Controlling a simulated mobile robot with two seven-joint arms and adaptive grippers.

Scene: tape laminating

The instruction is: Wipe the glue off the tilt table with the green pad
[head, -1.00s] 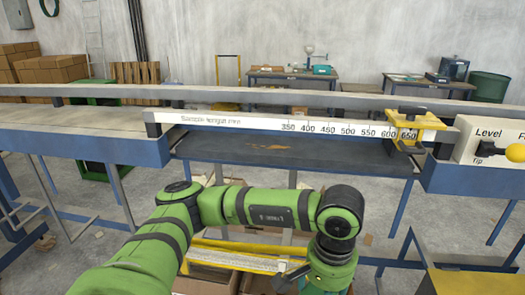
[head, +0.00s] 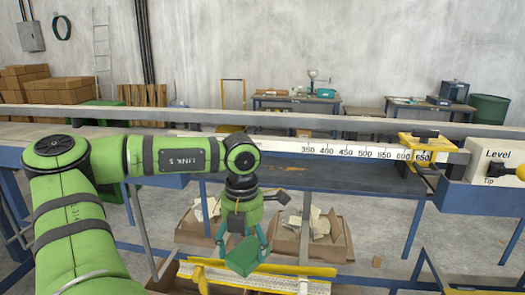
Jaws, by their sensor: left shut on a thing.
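The tilt table (head: 340,179) is the dark blue surface under the white length scale, in the middle of the head view. Small brownish glue marks (head: 295,168) show on it, just right of my left arm's wrist; the arm hides part of the table. My left gripper (head: 242,250) points down, in front of and below the tilt table's front edge. It is shut on the green pad (head: 243,258), which hangs tilted between the fingers, apart from the table. My right gripper is not in view.
A yellow stop (head: 420,155) sits on the scale (head: 370,152) near 650. A white Level/Tip panel (head: 492,160) with a yellow knob is at right. Open cardboard boxes (head: 322,240) with scraps stand below the table. A yellow-edged rail (head: 300,270) lies close below the pad.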

